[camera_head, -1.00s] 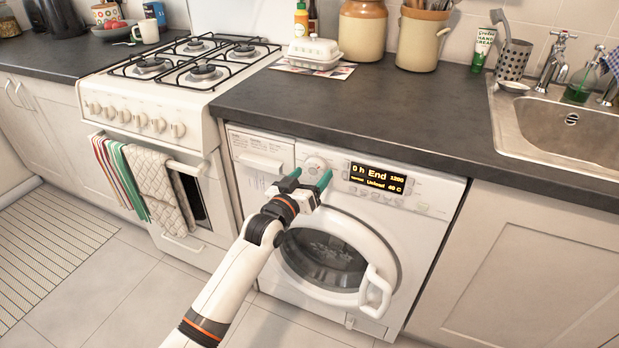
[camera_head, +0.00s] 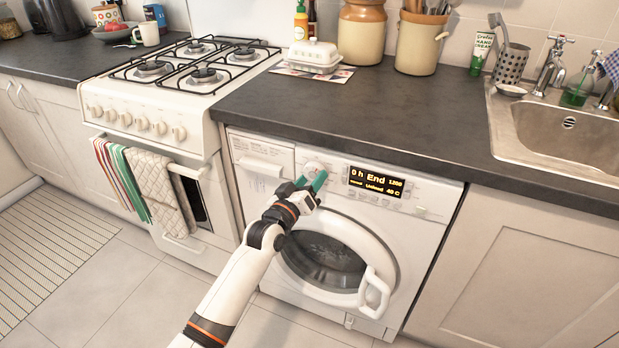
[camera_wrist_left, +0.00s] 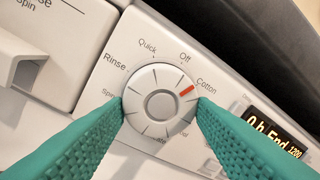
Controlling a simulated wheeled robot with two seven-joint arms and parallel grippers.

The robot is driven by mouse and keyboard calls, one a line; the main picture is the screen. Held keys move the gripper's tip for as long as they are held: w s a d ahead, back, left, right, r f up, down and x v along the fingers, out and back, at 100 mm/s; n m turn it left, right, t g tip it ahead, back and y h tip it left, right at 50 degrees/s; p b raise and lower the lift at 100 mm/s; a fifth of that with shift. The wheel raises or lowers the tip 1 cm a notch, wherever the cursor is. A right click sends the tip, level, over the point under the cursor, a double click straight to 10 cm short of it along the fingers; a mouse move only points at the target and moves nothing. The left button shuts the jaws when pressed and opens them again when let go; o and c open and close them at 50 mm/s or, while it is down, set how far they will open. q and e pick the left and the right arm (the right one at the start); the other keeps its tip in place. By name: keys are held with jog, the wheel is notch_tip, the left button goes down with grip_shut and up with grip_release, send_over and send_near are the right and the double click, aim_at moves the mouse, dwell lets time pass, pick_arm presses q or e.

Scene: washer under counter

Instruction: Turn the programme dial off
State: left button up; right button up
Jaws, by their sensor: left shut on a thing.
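The programme dial (camera_wrist_left: 160,106) is a round silver knob on the washer's (camera_head: 430,225) white front panel. It also shows in the head view (camera_head: 314,168), partly covered by my fingers. In the left wrist view its red mark points at the Cotton label (camera_wrist_left: 206,84). The Off label (camera_wrist_left: 184,57) is above, to the left of Cotton. My left gripper (camera_head: 309,183) is shut on the dial, with one green finger on each side of it, as the left wrist view (camera_wrist_left: 161,108) shows. My right gripper is not in view.
The lit display (camera_head: 376,182) right of the dial reads "0 h End 1200" and "Unload 40 C". A detergent drawer (camera_head: 262,165) is to the left. The round door (camera_head: 340,255) below is closed. The dark countertop (camera_head: 400,110) overhangs the panel.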

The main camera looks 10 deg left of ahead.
pick_arm(q)
jog(key=shift+n+p, duration=0.3)
jog(key=shift+n, duration=0.9)
jog(key=shift+d+n+t, duration=0.1)
jog(key=shift+n+t, duration=0.2)
jog(key=shift+n, duration=0.9)
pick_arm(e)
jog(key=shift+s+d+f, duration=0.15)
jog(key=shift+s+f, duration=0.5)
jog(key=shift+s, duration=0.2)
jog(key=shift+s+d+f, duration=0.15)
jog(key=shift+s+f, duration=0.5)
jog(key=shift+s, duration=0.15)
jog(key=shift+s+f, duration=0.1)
pick_arm(q)
jog(key=o, duration=1)
jog(key=shift+c, duration=0.2)
jog(key=shift+s, duration=0.15)
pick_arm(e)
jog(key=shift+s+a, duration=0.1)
